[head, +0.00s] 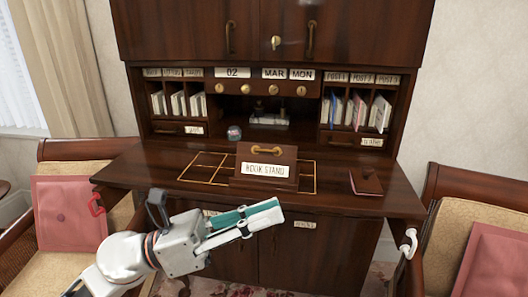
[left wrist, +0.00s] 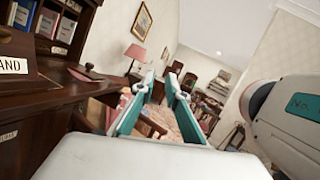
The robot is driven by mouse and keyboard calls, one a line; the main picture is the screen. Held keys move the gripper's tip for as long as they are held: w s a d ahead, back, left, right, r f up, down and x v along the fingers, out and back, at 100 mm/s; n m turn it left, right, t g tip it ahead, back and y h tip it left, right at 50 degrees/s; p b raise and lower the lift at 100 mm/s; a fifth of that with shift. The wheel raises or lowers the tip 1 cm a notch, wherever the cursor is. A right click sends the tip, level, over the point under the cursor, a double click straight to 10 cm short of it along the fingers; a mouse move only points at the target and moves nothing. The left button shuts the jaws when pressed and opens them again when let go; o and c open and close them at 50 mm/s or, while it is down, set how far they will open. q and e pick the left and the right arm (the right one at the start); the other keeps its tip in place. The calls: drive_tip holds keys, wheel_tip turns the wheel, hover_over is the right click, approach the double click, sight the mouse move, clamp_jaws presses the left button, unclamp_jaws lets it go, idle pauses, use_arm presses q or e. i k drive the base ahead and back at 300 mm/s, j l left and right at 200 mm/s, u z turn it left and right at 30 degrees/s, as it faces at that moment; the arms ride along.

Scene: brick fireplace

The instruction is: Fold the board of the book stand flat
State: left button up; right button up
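The book stand (head: 238,182) stands on the desk top in the middle of the head view. Its dark wooden board (head: 284,160) is raised and leans back, with a "BOOK STAND" label on its face and a brass handle (head: 266,150) near its top edge. Part of the label (left wrist: 13,66) shows at the left edge of the left wrist view. My left gripper (head: 278,214) is in front of the desk, nearer to me than the board and apart from it. Its fingers, also seen in the left wrist view (left wrist: 158,88), are apart with nothing between them.
The desk top (head: 135,165) has gold outlines around the stand. A small dark brown item (head: 366,182) lies to the right. Pigeonholes with letters stand behind. Chairs with pink cushions (head: 68,213) flank the desk. A red handle (head: 95,205) and white handle (head: 408,243) stick out at the sides.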

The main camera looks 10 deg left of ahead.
sight(256, 161)
drive_tip(key=i+j, duration=0.25)
drive_tip(key=i, duration=0.2)
drive_tip(key=i+j, duration=0.3)
drive_tip(key=i, duration=0.1)
